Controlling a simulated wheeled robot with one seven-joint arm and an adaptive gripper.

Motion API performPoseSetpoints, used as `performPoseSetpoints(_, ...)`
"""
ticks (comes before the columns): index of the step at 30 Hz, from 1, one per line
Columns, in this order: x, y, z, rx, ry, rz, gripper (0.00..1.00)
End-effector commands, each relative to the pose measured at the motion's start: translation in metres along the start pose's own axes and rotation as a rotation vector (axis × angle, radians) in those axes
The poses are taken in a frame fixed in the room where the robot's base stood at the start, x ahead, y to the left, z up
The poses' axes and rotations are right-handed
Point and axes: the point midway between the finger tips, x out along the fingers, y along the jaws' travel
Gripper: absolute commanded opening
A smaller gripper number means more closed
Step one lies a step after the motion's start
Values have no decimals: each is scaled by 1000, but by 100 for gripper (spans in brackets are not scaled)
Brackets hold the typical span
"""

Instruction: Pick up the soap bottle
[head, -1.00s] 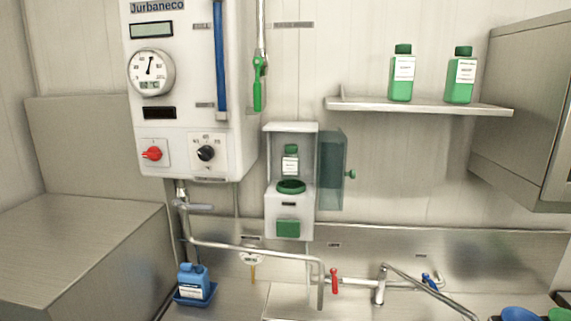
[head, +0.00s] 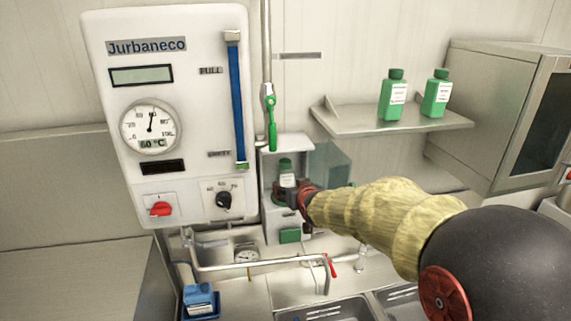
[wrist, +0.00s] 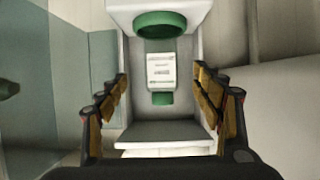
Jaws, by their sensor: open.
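A green soap bottle with a white label (head: 286,180) stands inside a white wall dispenser (head: 275,222) whose clear door is swung open. In the wrist view the bottle (wrist: 161,71) appears upside down, its green cap pointing down. A green ring (wrist: 160,24) is at the bottle's base. My gripper (head: 298,196) is in front of the dispenser opening. In the wrist view its open fingers (wrist: 162,85) are on either side of the opening, with the bottle between them and farther in; no contact shows. Two similar green bottles (head: 392,97) (head: 436,95) stand on the shelf.
The shelf (head: 390,120) is to the right, beside a metal cabinet (head: 480,105). A control box (head: 115,92) and a green-handled pipe (head: 271,125) are left of and above the dispenser. A bent tap pipe (head: 235,264) runs below. A blue jug (head: 199,297) is lower left.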

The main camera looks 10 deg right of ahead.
Motion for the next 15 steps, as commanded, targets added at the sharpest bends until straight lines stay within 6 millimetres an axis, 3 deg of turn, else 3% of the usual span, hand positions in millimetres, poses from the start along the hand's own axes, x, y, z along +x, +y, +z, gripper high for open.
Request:
performPoseSetpoints(1,8,0,-12,0,16,0,67)
performPoseSetpoints(5,23,0,-24,0,56,-1,67)
performPoseSetpoints(15,50,0,-26,0,69,-1,67)
